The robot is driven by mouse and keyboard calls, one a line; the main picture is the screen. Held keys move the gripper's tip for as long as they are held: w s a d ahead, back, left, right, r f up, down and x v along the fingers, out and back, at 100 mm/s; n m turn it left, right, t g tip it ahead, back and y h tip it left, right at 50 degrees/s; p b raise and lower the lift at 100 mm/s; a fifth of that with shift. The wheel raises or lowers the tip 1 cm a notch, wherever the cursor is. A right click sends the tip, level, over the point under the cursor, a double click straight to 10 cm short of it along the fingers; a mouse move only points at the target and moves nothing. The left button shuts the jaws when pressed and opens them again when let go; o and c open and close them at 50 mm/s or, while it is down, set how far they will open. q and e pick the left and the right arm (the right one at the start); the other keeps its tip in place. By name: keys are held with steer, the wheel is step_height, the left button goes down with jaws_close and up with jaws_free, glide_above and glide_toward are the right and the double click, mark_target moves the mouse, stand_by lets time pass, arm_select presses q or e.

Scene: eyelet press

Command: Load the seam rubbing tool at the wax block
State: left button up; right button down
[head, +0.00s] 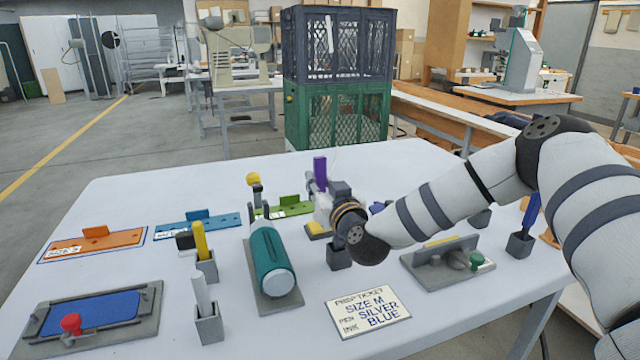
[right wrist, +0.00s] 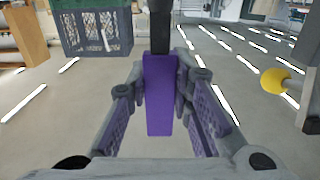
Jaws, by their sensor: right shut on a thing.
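My right gripper (head: 320,188) is shut on a purple-handled tool (head: 320,170), which I take to be the seam rubbing tool. It is held above the far middle of the table. In the right wrist view both fingers (right wrist: 161,88) press on the sides of the purple handle (right wrist: 158,105), and a dark end (right wrist: 160,25) shows beyond it. A small yellow block (head: 318,228), possibly the wax block, sits low behind my right wrist, partly hidden by it. A gap shows between the tool and this block. My left gripper is not in view.
Holders with a yellow tool (head: 200,240), a white tool (head: 201,290) and a blue tool (head: 530,212) stand around. A grey holder (head: 339,257) is under my wrist. A teal cylinder (head: 270,260), a job ticket (head: 367,312), a blue pad (head: 95,315) and coloured plates (head: 98,243) occupy the table.

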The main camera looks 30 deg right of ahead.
mark_target(321, 159)
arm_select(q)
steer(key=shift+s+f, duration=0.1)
arm_select(e)
steer(key=shift+f, duration=0.35)
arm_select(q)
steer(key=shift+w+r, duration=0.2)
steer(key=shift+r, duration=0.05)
arm_select(e)
steer(key=shift+f, duration=0.15)
stand_by(1.2)
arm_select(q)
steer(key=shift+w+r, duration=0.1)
arm_select(e)
steer(key=shift+s+f, duration=0.15)
steer(key=shift+f, duration=0.25)
stand_by(0.8)
step_height(321, 159, up, 6)
steer(key=p, duration=0.2)
steer(key=shift+p, duration=0.35)
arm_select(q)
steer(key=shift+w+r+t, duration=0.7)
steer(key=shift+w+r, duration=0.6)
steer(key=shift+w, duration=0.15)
arm_select(e)
steer(key=shift+r, duration=0.85)
